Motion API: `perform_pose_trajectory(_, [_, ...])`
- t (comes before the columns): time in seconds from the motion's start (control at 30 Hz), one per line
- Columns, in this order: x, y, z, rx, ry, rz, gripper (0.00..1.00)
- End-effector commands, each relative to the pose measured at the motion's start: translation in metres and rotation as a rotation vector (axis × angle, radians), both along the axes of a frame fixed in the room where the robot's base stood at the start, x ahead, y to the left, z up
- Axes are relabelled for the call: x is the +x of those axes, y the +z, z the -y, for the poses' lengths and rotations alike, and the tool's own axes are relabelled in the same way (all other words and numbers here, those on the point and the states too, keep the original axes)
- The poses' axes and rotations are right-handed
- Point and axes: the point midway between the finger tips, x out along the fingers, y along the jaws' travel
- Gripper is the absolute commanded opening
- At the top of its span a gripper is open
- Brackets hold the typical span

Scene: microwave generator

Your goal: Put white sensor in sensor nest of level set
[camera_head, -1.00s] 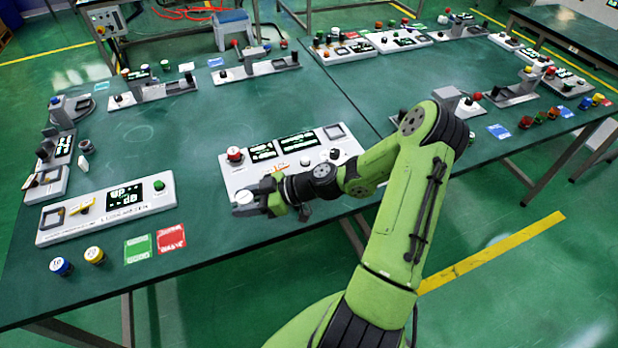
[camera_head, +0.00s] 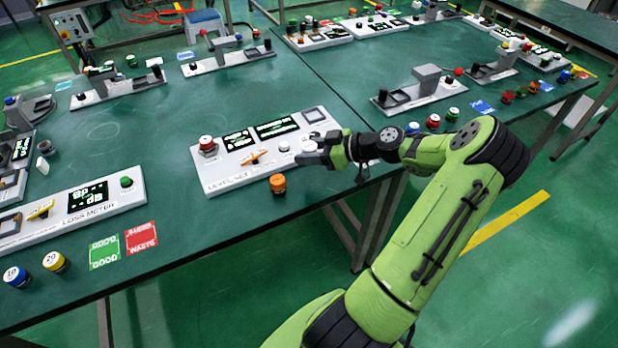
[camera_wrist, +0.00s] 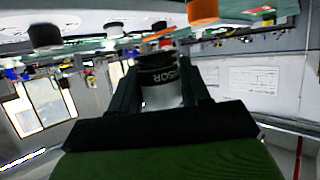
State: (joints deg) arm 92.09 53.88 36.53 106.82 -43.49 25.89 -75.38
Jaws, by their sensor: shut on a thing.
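The level set (camera_head: 225,172) is a light panel at the table's front edge, with two dark displays, a red button, an orange lever and a white knob. Its sensor nest (camera_head: 314,115) looks like the empty grey square frame at the back right corner. My gripper (camera_head: 309,150) is over the panel's right part, in front of the nest. It is shut on the white sensor (camera_wrist: 162,92), a cylinder with a dark band lettered "SENSOR", seen between the fingers in the wrist view. In the head view the sensor (camera_head: 308,146) is small and partly hidden by the fingers.
An orange-topped cylinder (camera_head: 277,184) stands just in front of the level set. The loss meter (camera_head: 100,203) lies to the left, with green (camera_head: 104,253) and red (camera_head: 141,238) cards before it. A grey fixture (camera_head: 425,88) stands to the right.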

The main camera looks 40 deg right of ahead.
Motion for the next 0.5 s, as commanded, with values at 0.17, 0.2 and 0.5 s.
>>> perform_pose_trajectory(0.17, [0.0, -0.033, -0.001, 0.003, 0.001, 0.002, 0.13])
perform_pose_trajectory(0.2, [0.001, -0.039, -0.001, 0.003, 0.0, 0.002, 0.13])
perform_pose_trajectory(0.5, [0.001, -0.075, -0.001, -0.001, 0.002, 0.003, 0.13])
